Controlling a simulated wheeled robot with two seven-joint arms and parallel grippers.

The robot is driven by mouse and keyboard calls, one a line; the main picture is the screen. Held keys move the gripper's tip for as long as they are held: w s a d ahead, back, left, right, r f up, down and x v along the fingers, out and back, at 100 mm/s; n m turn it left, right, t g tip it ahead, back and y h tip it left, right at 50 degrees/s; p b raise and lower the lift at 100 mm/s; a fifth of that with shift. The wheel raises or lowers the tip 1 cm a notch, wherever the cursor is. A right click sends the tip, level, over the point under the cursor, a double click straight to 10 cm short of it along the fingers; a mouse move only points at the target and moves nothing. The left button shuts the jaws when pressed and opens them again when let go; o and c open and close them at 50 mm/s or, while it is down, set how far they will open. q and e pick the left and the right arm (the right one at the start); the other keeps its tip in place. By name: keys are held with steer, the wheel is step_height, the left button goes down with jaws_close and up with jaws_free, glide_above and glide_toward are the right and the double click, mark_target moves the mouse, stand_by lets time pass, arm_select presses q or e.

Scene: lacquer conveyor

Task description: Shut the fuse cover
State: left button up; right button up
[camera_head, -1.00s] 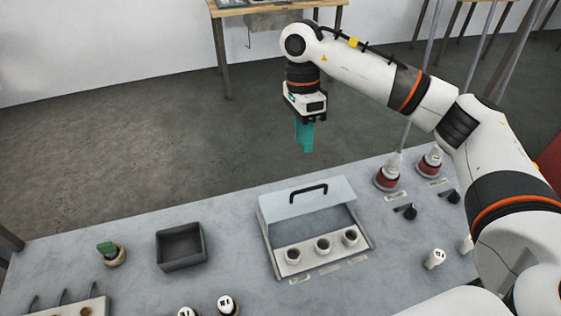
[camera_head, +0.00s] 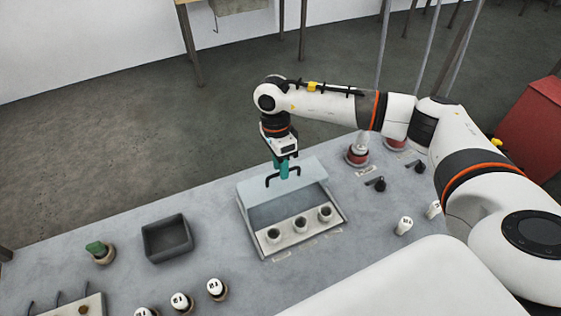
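The fuse cover (camera_head: 307,176) is a pale, see-through lid with a dark handle (camera_head: 270,181), hinged at the back of the fuse box (camera_head: 262,243). It stands raised and tilted, so the box is open in front. Several round fuse sockets (camera_head: 300,224) show in a white strip inside. My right gripper (camera_head: 284,172) comes down from above, with its teal fingers at the cover's handle. I cannot tell whether the fingers touch the handle or are open or shut. My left gripper is not in view.
A dark empty tray (camera_head: 167,239) and a green knob (camera_head: 97,249) stand to the left of the box. White labelled buttons (camera_head: 181,301) sit at the front. Red-based lamps (camera_head: 358,154), black knobs (camera_head: 379,184) and white switches (camera_head: 403,226) stand to the right.

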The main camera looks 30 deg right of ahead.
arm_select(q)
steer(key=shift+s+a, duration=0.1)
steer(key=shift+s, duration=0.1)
arm_select(e)
steer(key=shift+c, duration=0.5)
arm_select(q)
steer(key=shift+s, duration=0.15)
arm_select(e)
jaws_close()
arm_select(q)
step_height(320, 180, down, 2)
steer(key=shift+b, duration=0.95)
arm_select(e)
steer(key=s, duration=1)
steer(key=shift+s+a, duration=0.35)
steer(key=shift+o, duration=0.5)
jaws_free()
steer(key=shift+s, duration=0.1)
